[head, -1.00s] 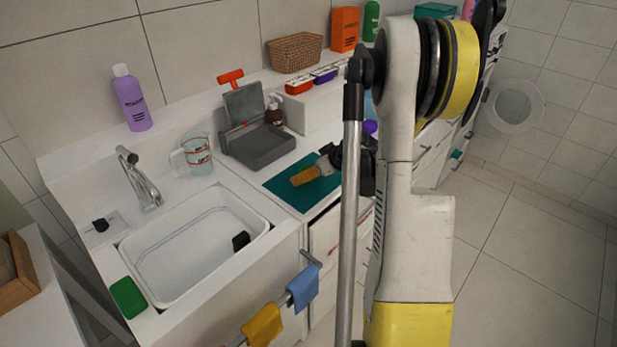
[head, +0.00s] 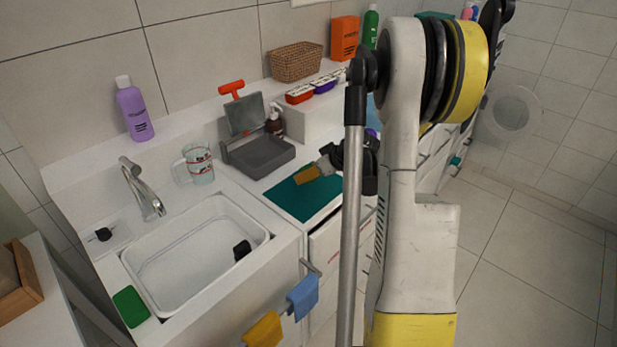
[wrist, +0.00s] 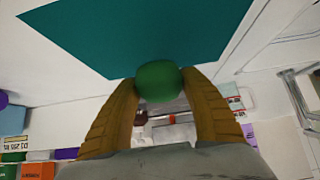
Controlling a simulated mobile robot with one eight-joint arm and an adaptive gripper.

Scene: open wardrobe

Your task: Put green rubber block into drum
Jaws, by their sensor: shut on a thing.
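My gripper (head: 300,179) is over the teal mat (head: 305,203) on the counter in the head view, with its yellow fingers pointing left. In the wrist view its fingertips (wrist: 160,86) are shut on a rounded green block (wrist: 158,76), which shows against the mat's edge. The fingers hide the block in the head view. A round, see-through door (head: 515,110) stands open at the right in the head view. The drum itself is not visible, and my arm covers the area left of that door.
A sink (head: 195,255) with a tap (head: 142,188) is at the left. A flat green pad (head: 130,305) lies at its front corner. A glass mug (head: 198,164) and a grey open box (head: 258,150) stand behind. The floor at right (head: 530,250) is clear.

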